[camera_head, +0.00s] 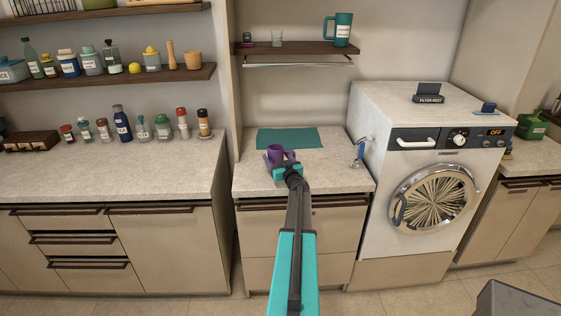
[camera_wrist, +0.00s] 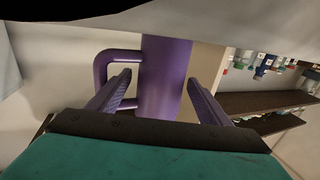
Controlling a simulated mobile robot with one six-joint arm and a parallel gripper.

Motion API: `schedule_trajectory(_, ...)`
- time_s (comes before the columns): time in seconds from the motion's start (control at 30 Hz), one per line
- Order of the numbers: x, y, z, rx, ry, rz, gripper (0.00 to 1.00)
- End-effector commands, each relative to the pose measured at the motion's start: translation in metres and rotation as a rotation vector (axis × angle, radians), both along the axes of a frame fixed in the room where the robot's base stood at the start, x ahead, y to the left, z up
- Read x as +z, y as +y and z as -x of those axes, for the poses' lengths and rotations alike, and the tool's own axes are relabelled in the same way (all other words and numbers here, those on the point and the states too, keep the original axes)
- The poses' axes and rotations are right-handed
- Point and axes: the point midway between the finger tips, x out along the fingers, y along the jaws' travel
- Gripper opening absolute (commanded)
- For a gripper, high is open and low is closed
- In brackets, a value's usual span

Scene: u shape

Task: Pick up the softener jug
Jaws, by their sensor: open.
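A purple jug (camera_wrist: 166,75) with a side handle stands between the fingers of my gripper (camera_wrist: 159,78) in the wrist view. The fingers are open, one on each side of it, and one passes in front of the handle. In the head view my gripper (camera_head: 282,158) is over the middle counter, and the purple jug (camera_head: 275,149) is largely hidden by it. A teal jug (camera_head: 343,29) with a white label stands on the wall shelf above. I cannot read a softener label on either jug.
A teal mat (camera_head: 288,138) lies at the back of the counter (camera_head: 330,175). The washing machine (camera_head: 432,170) stands right of it. A side panel (camera_head: 236,80) is at the left. The wall shelf (camera_head: 300,48) with a rail hangs above.

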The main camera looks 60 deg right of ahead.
Motion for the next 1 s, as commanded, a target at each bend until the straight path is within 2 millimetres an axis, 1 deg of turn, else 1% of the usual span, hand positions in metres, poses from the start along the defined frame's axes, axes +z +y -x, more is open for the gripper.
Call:
schedule_trajectory(0.17,0.0000,0.0003,-0.0003,0.001,0.000,0.000,0.72)
schedule_trajectory(0.2,0.0000,0.0003,-0.0004,0.001,0.000,0.000,0.69)
schedule_trajectory(0.27,0.0000,0.0004,-0.0004,0.001,0.000,0.000,0.58)
schedule_trajectory(0.4,0.0000,0.0004,-0.0006,0.001,0.000,0.000,0.35)
schedule_trajectory(0.5,0.0008,0.0007,-0.0008,0.002,-0.001,0.001,0.21)
schedule_trajectory(1.0,0.0028,0.0009,-0.0012,0.002,-0.001,0.001,0.21)
